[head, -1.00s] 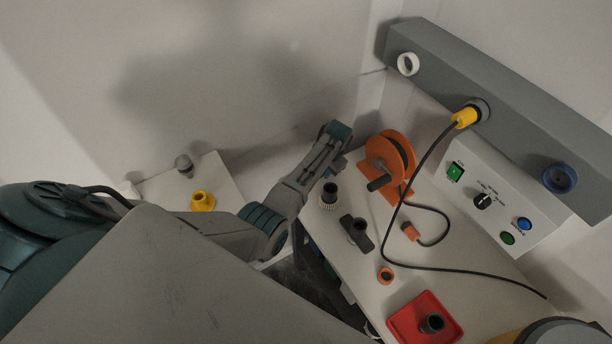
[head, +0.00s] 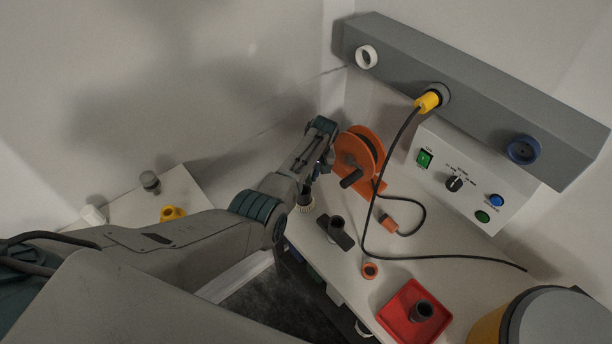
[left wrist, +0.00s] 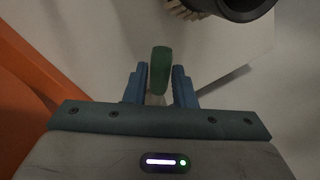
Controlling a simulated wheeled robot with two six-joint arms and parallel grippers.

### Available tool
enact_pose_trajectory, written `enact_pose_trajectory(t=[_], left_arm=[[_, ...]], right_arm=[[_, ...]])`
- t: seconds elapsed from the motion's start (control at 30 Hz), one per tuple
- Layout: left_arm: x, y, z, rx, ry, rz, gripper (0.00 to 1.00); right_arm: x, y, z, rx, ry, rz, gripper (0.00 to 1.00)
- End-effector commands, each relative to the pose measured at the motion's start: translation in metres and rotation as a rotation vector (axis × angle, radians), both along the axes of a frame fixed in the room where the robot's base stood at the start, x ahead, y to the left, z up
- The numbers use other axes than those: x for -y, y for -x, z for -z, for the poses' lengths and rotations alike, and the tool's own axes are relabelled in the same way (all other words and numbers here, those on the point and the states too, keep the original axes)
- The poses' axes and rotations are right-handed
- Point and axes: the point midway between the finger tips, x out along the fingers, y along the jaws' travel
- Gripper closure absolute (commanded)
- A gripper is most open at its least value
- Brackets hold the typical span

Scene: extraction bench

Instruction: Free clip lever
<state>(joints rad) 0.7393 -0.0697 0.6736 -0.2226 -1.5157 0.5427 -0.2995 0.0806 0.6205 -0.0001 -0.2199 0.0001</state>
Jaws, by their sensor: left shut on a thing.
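In the left wrist view, a small green lever (left wrist: 161,68) stands between the two blue fingers of my left gripper (left wrist: 160,88). The fingers are shut on it. What the lever is fixed to cannot be made out. In the head view, my left gripper (head: 326,168) is at the far end of the bench, beside the orange reel (head: 366,143) and above the brush nozzle (head: 306,198). The lever is too small or hidden to make out there. My right gripper is not in view.
A control box (head: 470,181) and grey beam (head: 460,82) stand behind. A yellow-and-grey drum (head: 558,322) is at lower right.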

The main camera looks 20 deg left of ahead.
Motion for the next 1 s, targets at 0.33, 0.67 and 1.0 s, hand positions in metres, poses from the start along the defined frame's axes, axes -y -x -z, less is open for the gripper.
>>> enact_pose_trajectory(t=[0.33, 0.67, 1.0], left_arm=[[0.0037, -0.0025, 0.0003, 0.002, 0.001, -0.067, 1.00], [0.0041, -0.0025, -0.0001, 0.002, 0.002, -0.070, 1.00], [0.0036, -0.0024, -0.0001, 0.002, 0.001, -0.068, 0.56]], right_arm=[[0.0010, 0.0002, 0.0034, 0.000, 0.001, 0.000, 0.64], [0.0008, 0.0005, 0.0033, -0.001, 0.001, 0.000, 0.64], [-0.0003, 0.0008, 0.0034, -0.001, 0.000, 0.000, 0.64]])
